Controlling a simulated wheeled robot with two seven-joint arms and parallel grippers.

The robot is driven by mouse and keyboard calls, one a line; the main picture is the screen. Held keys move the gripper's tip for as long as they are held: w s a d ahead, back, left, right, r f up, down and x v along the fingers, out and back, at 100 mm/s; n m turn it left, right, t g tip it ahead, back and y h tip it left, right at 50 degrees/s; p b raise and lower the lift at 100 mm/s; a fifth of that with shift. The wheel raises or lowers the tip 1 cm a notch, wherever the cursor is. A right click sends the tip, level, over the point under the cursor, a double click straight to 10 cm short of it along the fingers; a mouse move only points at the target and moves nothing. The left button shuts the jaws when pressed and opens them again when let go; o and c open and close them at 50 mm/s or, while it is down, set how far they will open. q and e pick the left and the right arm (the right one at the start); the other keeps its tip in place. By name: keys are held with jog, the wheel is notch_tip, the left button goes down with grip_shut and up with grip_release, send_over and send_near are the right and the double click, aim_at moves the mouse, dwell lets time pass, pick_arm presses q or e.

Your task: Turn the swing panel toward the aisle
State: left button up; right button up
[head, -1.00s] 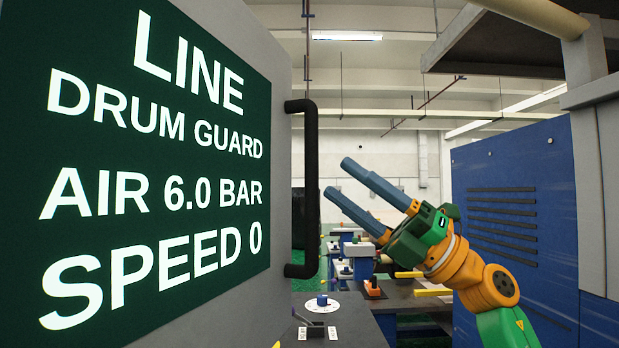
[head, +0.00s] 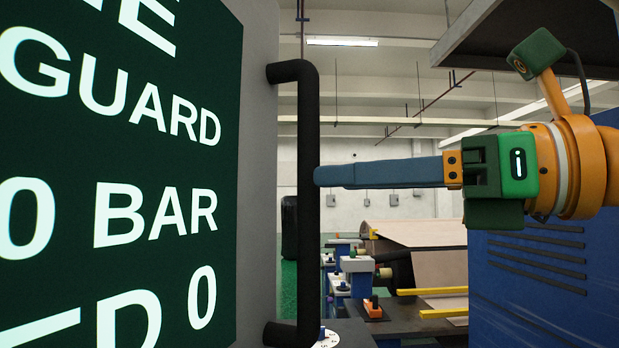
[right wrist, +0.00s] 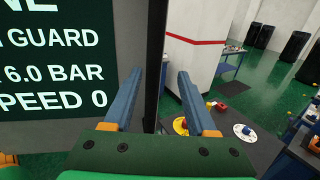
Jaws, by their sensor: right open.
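The swing panel (head: 258,150) fills the left of the head view, a grey board with a green sign in white letters. A black upright bar handle (head: 308,220) stands out from its right edge. My right gripper (head: 318,176) comes in from the right, level, its blue fingertips right beside the handle's upright bar. In the right wrist view (right wrist: 160,72) its two fingers are apart, with the panel's dark edge and handle (right wrist: 155,60) showing between them. I cannot tell whether the fingers touch the handle. My left gripper is not in view.
A blue cabinet (head: 530,290) with dark slots stands at the right. A bench with blue fixtures and yellow bars (head: 435,291) lies beyond the handle. A dark overhead hood (head: 510,35) hangs top right.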

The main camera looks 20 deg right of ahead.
jog(key=x, duration=0.3)
jog(key=p+x, duration=0.1)
jog(key=x, duration=0.1)
jog(key=shift+s+a, duration=0.25)
jog(key=shift+a, duration=0.1)
jog(key=shift+c, duration=1.2)
jog(key=shift+s+r, duration=0.1)
jog(key=shift+s, duration=0.05)
grip_shut()
jog(key=shift+r, duration=0.1)
